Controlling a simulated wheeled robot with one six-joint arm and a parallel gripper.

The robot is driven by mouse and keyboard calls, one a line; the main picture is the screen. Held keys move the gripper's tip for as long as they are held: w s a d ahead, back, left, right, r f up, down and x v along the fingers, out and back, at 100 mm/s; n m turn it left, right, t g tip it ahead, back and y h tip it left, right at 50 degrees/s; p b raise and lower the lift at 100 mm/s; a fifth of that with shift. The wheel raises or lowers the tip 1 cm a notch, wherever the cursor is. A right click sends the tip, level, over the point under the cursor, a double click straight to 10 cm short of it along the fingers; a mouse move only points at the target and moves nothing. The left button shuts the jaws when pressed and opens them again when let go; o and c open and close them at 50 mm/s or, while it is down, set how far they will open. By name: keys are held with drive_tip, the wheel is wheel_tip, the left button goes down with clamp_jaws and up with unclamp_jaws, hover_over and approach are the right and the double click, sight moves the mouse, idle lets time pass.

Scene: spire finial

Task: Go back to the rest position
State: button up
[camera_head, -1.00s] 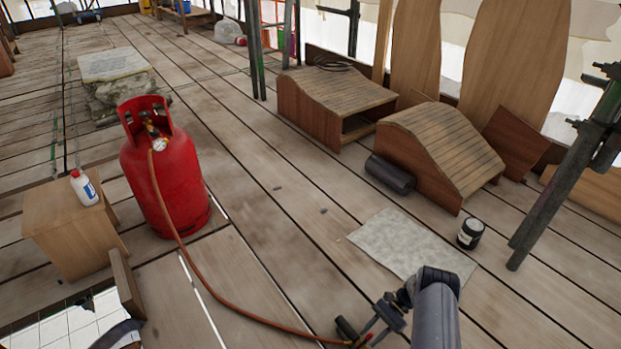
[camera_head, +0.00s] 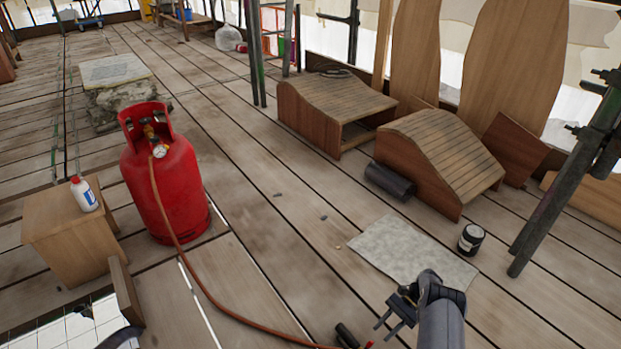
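My gripper (camera_head: 388,328) is in the lower right of the head view, at the end of my grey arm coming up from the bottom edge. Its two dark fingers are apart with nothing seen between them. A black-handled torch (camera_head: 346,337) with a bit of red lies at the bottom edge, left of the fingers and apart from them in the picture. It is partly cut off by the frame. An orange hose (camera_head: 235,312) runs from it to the red gas cylinder (camera_head: 165,190), which stands upright with a gauge on top.
A grey mat (camera_head: 400,250) lies beyond my gripper, with a black can (camera_head: 471,238) to its right. Two curved wooden forms (camera_head: 340,105) and a black roll (camera_head: 389,181) lie behind. A white bottle (camera_head: 84,194) stands on a wooden box (camera_head: 70,240). Scaffold poles (camera_head: 575,170) rise at right.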

sight(372, 341)
drive_tip(key=x, duration=0.5)
drive_tip(key=shift+s+a+f, duration=0.1)
drive_tip(key=shift+s+a, duration=0.1)
drive_tip(key=shift+a, duration=0.2)
drive_tip(key=shift+a+t+h, duration=0.1)
drive_tip(key=shift+t+h, duration=0.2)
drive_tip(key=shift+h, duration=0.2)
